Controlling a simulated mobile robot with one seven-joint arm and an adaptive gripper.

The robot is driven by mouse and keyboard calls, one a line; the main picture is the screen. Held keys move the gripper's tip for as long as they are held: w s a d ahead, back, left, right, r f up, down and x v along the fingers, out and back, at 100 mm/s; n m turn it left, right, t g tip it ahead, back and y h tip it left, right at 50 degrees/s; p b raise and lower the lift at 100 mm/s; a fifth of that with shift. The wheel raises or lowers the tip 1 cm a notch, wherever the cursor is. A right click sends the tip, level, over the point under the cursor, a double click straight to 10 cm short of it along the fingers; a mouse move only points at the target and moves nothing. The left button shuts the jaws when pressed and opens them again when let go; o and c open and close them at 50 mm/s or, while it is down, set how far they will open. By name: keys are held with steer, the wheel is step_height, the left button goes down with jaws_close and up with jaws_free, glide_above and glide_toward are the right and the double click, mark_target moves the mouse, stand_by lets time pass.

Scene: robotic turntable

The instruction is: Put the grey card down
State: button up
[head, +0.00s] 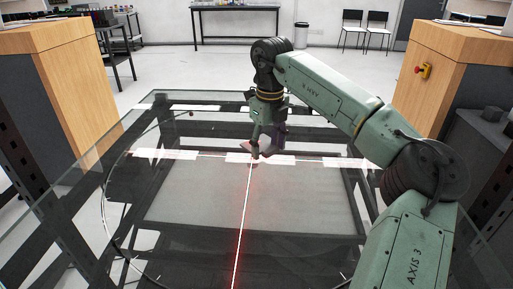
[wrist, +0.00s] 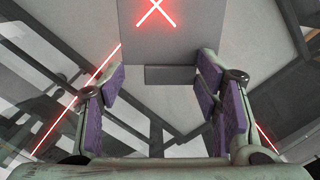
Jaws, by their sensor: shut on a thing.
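The grey card (wrist: 172,38) shows at the top middle of the wrist view, a flat grey sheet with a red laser cross on it. A small grey block-like part (wrist: 172,75) at its near edge sits between the purple-padded fingers.
Red laser lines cross the glass, one running toward the front (head: 242,225). White strips (head: 165,154) show along the cross line. The near glass is clear.

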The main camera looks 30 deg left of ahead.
mark_target(257, 164)
steer(key=a, duration=0.3)
steer(key=shift+s+a+f+p, duration=0.1)
steer(key=shift+s+p, duration=0.1)
steer(key=shift+p, duration=0.2)
steer(key=shift+f+p, duration=0.45)
steer(key=shift+f, duration=1.35)
steer(key=shift+f, duration=0.2)
steer(key=o, duration=1.1)
step_height(257, 164, up, 12)
steer(key=b, duration=0.1)
steer(key=shift+s+d+r+b, duration=0.2)
steer(key=shift+s+d+b, duration=0.1)
steer(key=shift+d, duration=0.1)
steer(key=shift+f, duration=0.1)
